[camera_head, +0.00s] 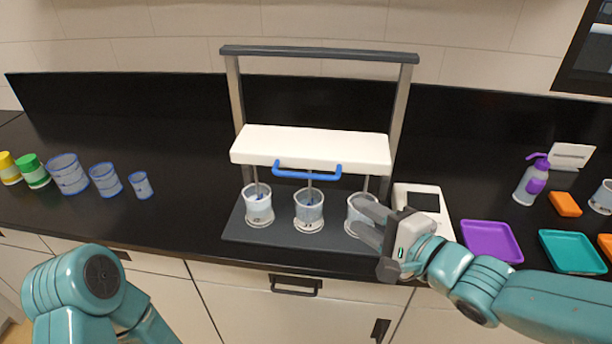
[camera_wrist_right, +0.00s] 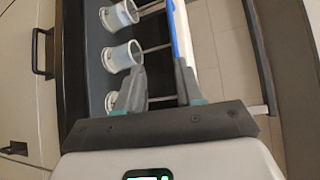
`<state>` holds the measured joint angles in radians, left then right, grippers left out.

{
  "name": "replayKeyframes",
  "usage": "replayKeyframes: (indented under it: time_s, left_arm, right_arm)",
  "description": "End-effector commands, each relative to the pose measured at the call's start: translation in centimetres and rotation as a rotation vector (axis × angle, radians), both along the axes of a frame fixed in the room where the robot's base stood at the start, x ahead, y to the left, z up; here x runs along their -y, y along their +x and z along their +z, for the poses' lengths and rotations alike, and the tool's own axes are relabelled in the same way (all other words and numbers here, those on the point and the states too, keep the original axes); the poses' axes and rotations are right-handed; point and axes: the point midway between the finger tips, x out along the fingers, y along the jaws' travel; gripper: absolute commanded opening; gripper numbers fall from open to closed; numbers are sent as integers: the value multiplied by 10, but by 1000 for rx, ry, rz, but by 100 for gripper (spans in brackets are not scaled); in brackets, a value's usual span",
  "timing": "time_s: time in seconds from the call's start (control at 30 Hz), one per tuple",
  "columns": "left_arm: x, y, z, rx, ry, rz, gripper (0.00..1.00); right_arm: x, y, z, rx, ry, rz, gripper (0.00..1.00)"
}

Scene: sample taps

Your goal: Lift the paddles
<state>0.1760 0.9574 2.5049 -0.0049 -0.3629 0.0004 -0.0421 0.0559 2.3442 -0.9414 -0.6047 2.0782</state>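A stirrer stand has a white crossbar (camera_head: 312,148) between two grey posts, with a blue handle (camera_head: 307,174) on its front. Thin grey paddle rods (camera_head: 309,186) hang from the bar into three clear beakers: left (camera_head: 258,206), middle (camera_head: 309,212) and right (camera_head: 359,205). My right gripper (camera_head: 362,218) is open, in front of the right beaker and below the handle's right end, partly hiding that beaker. In the right wrist view, its fingers (camera_wrist_right: 159,70) are spread and empty, with the blue handle (camera_wrist_right: 178,35) ahead, close to the right-hand finger. My left gripper is out of view.
The stand's dark base (camera_head: 285,237) sits near the counter's front edge. A white device (camera_head: 440,221), purple tray (camera_head: 491,241) and teal tray (camera_head: 572,251) lie right. Blue-rimmed containers (camera_head: 68,174) stand left. The counter between them and the stand is clear.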

Motion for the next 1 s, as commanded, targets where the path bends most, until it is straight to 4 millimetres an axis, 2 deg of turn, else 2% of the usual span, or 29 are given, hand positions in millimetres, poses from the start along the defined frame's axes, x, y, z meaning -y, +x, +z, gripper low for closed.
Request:
replayKeyframes:
  time_s: [0.03, 0.1, 0.27, 0.7, 0.9, 1.0]
  left_arm:
    - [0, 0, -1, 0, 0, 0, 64]
    - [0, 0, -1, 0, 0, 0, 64]
    - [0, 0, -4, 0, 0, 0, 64]
    - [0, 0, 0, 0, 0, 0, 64]
    - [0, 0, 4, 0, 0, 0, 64]
    - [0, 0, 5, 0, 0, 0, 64]
  right_arm:
    - [0, -3, 12, 30, 1, 0, 37]
    - [-2, -5, 21, 52, 3, 2, 37]
    - [-15, 8, 19, 53, 4, 9, 37]
    - [-76, 89, 5, 50, 2, 7, 37]
    - [-94, 114, 1, 52, 2, 6, 37]
    - [-99, 120, -1, 52, 2, 5, 37]
